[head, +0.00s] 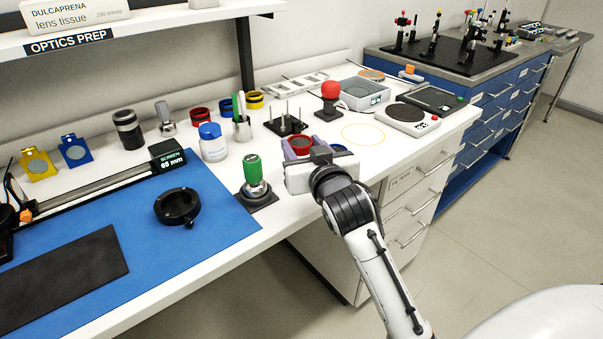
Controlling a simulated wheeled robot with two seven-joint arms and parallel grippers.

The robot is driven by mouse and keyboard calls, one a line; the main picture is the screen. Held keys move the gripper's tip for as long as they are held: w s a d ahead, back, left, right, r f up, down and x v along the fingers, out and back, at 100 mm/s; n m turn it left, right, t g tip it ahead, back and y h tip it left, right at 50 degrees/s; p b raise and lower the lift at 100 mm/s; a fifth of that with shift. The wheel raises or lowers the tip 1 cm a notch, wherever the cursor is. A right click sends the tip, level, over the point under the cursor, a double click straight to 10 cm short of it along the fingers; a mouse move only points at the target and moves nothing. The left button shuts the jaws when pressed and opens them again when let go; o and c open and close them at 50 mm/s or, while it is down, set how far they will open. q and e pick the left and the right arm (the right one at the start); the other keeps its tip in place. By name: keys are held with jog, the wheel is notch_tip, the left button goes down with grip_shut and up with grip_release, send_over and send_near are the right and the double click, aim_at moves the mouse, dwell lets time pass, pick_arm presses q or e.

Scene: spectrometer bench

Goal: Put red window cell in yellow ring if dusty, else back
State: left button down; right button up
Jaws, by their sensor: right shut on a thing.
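My right gripper (302,149) is over the bench right of centre, its fingers shut on a red-rimmed round cell (300,140). The gripper body hides part of the cell, and I cannot tell whether its window is dusty. The yellow ring (363,135) is a thin outline on the white bench top, just right of the gripper, with nothing inside it. My left gripper is not in view.
A red-knobbed device (329,100) stands behind the gripper. A green-handled tool (254,175), white bottle (212,143) and pen cup (242,127) stand left. The bench's front edge is close below the gripper.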

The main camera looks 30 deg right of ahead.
notch_tip(320, 180, down, 6)
jog(key=shift+r+b, duration=0.15)
jog(key=shift+b, duration=0.25)
jog(key=shift+f, duration=0.3)
jog(key=shift+f, duration=0.1)
jog(key=o, duration=1.2)
jog(key=shift+c, duration=0.2)
